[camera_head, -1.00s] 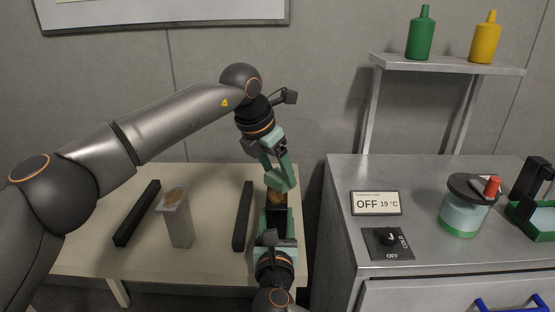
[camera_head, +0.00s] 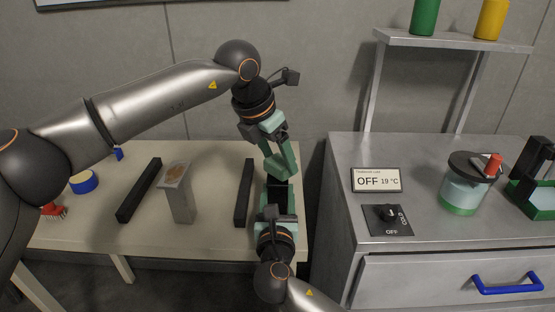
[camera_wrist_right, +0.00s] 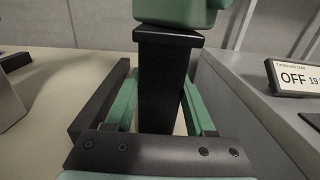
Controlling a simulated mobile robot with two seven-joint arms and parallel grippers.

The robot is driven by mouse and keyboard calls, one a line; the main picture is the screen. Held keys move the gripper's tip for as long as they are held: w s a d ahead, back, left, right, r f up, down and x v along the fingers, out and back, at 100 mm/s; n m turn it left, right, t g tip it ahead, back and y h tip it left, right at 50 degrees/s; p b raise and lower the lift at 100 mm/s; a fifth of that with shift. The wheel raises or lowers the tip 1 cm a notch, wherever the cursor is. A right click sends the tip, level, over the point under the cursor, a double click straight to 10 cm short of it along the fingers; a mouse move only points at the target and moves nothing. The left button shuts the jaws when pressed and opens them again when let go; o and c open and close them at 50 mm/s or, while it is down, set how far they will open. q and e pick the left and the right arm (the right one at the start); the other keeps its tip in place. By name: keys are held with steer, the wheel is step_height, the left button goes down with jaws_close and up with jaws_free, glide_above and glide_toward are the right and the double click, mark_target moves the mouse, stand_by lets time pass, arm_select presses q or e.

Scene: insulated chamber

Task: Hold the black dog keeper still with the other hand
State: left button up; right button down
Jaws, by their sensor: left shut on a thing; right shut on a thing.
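The black dog keeper (camera_head: 278,193) looks like an upright black post with a wider flat cap. It stands at the table's right edge, and shows large in the right wrist view (camera_wrist_right: 163,85). My right gripper (camera_head: 279,212) is shut on it, with a green finger on each side of the post. My left gripper (camera_head: 280,165) comes down from above, its green fingers together right at the cap. In the right wrist view its green end (camera_wrist_right: 180,12) appears to touch the cap. What the left fingers hold is hidden.
Two black bars (camera_head: 140,190) (camera_head: 243,192) and a grey block with a tan top (camera_head: 179,200) stand on the cream table (camera_head: 215,160). The metal cabinet (camera_head: 345,230) at right carries a display, dial and jar.

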arm_select(q)
steer(key=shift+w, duration=2.7)
arm_select(e)
steer(key=shift+f, duration=0.6)
arm_select(q)
step_height(320, 180, up, 8)
steer(key=shift+s, duration=0.1)
arm_select(e)
steer(key=shift+c, duration=2.2)
jaws_free()
steer(key=shift+w+r, duration=0.1)
steer(key=shift+o, duration=1.4)
steer(key=shift+r, duration=0.25)
arm_select(q)
steer(key=shift+r+p, duration=0.55)
arm_select(e)
steer(key=shift+s, duration=4.55)
